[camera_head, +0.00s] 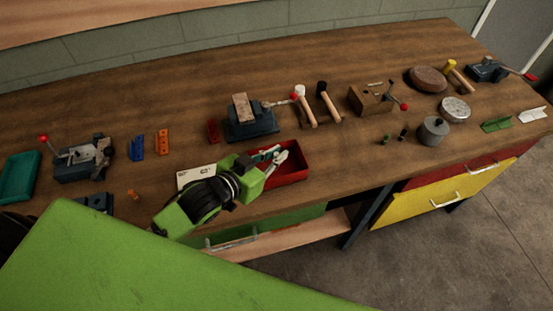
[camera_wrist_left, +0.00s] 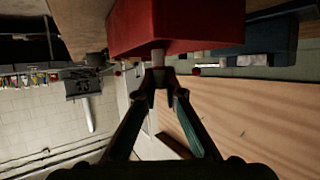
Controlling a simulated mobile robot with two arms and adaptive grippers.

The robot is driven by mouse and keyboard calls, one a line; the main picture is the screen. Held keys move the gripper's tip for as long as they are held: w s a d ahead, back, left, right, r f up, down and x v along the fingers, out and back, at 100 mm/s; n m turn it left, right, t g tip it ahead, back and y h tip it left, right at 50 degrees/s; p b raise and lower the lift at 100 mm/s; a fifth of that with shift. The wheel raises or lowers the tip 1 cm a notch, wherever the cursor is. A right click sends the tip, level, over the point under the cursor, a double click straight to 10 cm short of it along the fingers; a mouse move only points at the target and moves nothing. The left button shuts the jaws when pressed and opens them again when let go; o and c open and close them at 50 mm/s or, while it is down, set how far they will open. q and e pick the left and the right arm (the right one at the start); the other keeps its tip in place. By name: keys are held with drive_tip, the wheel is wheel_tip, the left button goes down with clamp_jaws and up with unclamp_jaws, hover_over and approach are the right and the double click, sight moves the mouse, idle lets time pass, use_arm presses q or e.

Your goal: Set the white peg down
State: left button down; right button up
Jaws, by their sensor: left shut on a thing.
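My left gripper (camera_head: 277,154) reaches in from the left over the red tray (camera_head: 291,178) near the bench's front edge. In the head view I cannot clearly separate the peg from the fingers. My right gripper is not in view.
A white card (camera_head: 195,176) lies left of the tray, partly behind my arm. A dark vise (camera_head: 250,126) stands behind the tray. Two mallets (camera_head: 305,108) and a wooden block (camera_head: 369,100) are to the right. Bare bench top (camera_head: 345,150) lies right of the tray.

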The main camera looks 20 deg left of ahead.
use_arm(q)
drive_tip(key=shift+w+a+f, duration=0.1)
drive_tip(key=shift+w+f, duration=0.35)
drive_tip(key=shift+f, duration=0.1)
drive_tip(key=f, duration=0.1)
drive_tip(key=f+p, duration=0.1)
drive_tip(key=shift+w+f, duration=0.2)
drive_tip(key=shift+f, duration=0.65)
drive_tip(key=c, duration=2.4)
unclamp_jaws()
drive_tip(key=shift+s+a, duration=0.15)
drive_tip(key=shift+s, duration=0.15)
drive_tip(key=b+v, duration=0.1)
drive_tip(key=v, duration=1)
drive_tip(key=shift+s+r+b, duration=0.15)
drive_tip(key=shift+r+b, duration=0.1)
drive_tip(key=shift+b, duration=0.1)
